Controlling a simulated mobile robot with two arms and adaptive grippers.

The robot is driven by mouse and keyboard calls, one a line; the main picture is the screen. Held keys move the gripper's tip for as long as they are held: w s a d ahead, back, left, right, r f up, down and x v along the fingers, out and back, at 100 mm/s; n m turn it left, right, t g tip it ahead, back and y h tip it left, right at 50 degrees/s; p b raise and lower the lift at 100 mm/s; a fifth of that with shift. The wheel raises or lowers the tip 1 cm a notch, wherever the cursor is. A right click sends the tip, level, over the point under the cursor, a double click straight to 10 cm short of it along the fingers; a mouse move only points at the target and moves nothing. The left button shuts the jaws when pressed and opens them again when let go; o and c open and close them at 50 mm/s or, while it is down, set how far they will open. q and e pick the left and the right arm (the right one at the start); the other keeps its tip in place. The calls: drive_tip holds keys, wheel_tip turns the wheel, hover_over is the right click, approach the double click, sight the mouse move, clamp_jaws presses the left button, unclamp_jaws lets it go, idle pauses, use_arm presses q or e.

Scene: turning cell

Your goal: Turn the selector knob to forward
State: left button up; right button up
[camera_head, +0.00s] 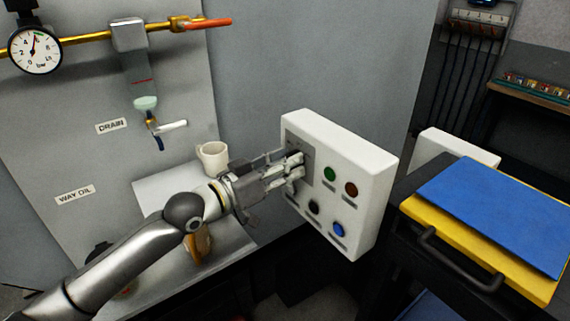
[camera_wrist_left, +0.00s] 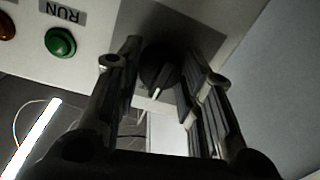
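A white control box (camera_head: 372,178) with a grey plate on its left part is in the middle of the head view. My left gripper (camera_head: 298,166) reaches this plate from the left and hides the selector knob there. In the left wrist view the black selector knob (camera_wrist_left: 158,66) has a white pointer line, which points down and slightly left in the picture. The fingers of my left gripper (camera_wrist_left: 162,58) stand apart, one on each side of the knob. I cannot tell whether they touch it. The knob's position labels are not readable. My right gripper is out of view.
The box also bears a green button (camera_head: 329,174), a brown-red one (camera_head: 351,189), a black one (camera_head: 313,207) and a blue one (camera_head: 338,230). A beige mug (camera_head: 213,156) stands behind my left wrist. A dark cart (camera_head: 418,262) with blue and yellow boards is right of the box.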

use_arm(q)
drive_tip(key=c, duration=0.3)
drive_tip(key=m+b, duration=0.3)
drive_tip(key=m, duration=0.7)
drive_tip(key=shift+f+h, duration=0.1)
drive_tip(key=shift+h, duration=0.3)
idle(0.3)
